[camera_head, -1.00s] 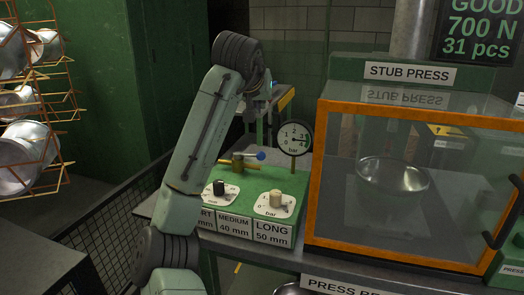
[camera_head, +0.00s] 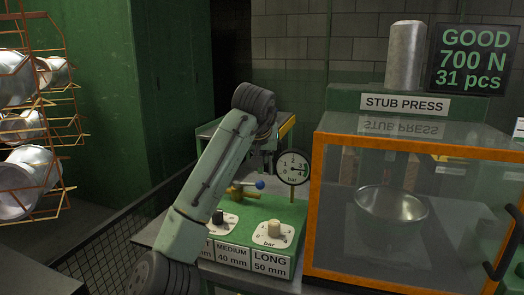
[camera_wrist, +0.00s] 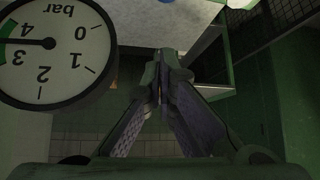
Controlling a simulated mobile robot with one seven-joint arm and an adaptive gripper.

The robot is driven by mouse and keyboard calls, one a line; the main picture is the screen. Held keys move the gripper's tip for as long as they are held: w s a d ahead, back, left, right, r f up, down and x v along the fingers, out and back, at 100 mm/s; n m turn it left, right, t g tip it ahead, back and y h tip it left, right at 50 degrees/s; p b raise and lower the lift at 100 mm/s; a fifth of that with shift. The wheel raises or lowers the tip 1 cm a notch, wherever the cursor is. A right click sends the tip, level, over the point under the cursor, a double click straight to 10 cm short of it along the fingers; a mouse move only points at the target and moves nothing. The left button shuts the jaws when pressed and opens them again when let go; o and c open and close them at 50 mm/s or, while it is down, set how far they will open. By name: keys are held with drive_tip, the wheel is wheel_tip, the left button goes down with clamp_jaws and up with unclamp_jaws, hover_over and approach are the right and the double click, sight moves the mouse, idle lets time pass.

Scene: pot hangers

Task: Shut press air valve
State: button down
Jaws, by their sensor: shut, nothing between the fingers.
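The press air valve is a brass fitting (camera_head: 240,191) on the green control box, with a lever ending in a blue ball (camera_head: 260,184). The lever lies roughly sideways, with the ball to the right. The round pressure gauge (camera_head: 293,168) stands right of it on a thin stem. In the wrist view the gauge (camera_wrist: 45,50) is upside down at upper left, its needle near 4 bar. My gripper (camera_wrist: 160,68) is shut and empty, beside the gauge. In the head view the gripper is mostly hidden behind my arm, near the gauge and above the valve.
Two knobs, one black (camera_head: 218,217) and one cream (camera_head: 273,227), sit on the front of the box. The orange-framed stub press (camera_head: 312,200) with a metal bowl (camera_head: 392,207) inside stands close on the right. A mesh fence (camera_head: 110,235) runs at left.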

drive_tip(key=p+x, duration=0.1)
drive_tip(key=x, duration=0.3)
drive_tip(key=shift+a+f, duration=0.1)
drive_tip(key=shift+f, duration=0.25)
drive_tip(key=shift+s+a+f, duration=0.1)
drive_tip(key=shift+s+f, duration=0.05)
drive_tip(key=shift+s, duration=0.7)
drive_tip(key=shift+s+f, duration=0.2)
drive_tip(key=shift+s, duration=0.65)
